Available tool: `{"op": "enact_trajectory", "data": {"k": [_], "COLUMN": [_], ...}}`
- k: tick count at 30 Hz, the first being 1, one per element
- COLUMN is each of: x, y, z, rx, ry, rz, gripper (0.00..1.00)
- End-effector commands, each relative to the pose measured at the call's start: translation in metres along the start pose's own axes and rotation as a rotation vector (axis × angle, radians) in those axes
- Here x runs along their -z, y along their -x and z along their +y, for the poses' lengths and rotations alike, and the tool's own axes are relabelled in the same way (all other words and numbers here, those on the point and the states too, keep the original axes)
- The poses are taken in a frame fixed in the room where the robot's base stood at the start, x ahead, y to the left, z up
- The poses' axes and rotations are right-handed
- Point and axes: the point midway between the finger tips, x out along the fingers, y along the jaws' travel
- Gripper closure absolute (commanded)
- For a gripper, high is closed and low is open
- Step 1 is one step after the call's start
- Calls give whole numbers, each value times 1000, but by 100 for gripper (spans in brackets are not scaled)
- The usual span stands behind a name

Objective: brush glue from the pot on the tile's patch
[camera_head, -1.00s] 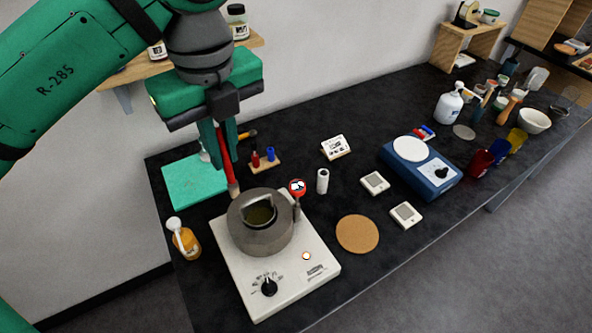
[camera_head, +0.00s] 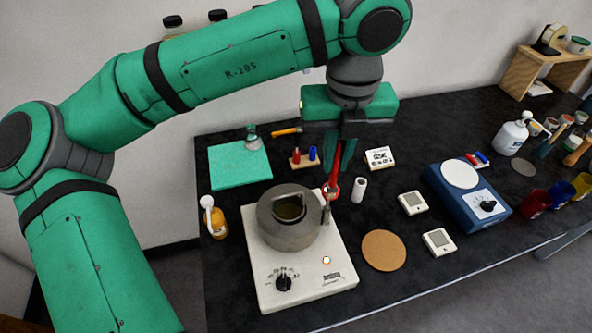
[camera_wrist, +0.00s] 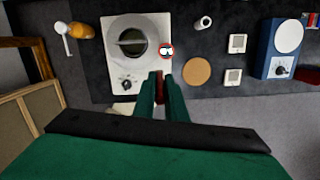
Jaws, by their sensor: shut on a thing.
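My gripper (camera_head: 345,158) is shut on a red-handled brush (camera_head: 337,163), which points down behind the right side of the pot. The handle also shows between the fingers in the wrist view (camera_wrist: 159,86). The grey pot (camera_head: 288,238) stands on a white hotplate (camera_head: 262,285), with an opening holding something dark olive. In the wrist view the pot (camera_wrist: 112,38) is left of and beyond the fingers. I cannot make out a tile or its patch for certain; a turquoise mat (camera_head: 232,171) lies at the back left.
A white cylinder (camera_head: 358,190), a cork disc (camera_head: 383,250) and a blue scale (camera_head: 468,203) are to the right. An amber bottle (camera_head: 216,222) stands left.

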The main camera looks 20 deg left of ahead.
Motion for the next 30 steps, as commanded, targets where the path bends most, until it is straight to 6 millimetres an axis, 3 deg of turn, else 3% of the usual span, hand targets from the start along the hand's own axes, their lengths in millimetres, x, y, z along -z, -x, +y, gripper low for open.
{"op": "enact_trajectory", "data": {"k": [3,10,30], "x": [-15,-27,-23], "y": [-34,-72,-125], "z": [36,78,82], "rx": [-3,-1,-1], "ry": [11,3,-5], "rz": [2,-2,-4], "gripper": [100,100,100]}}
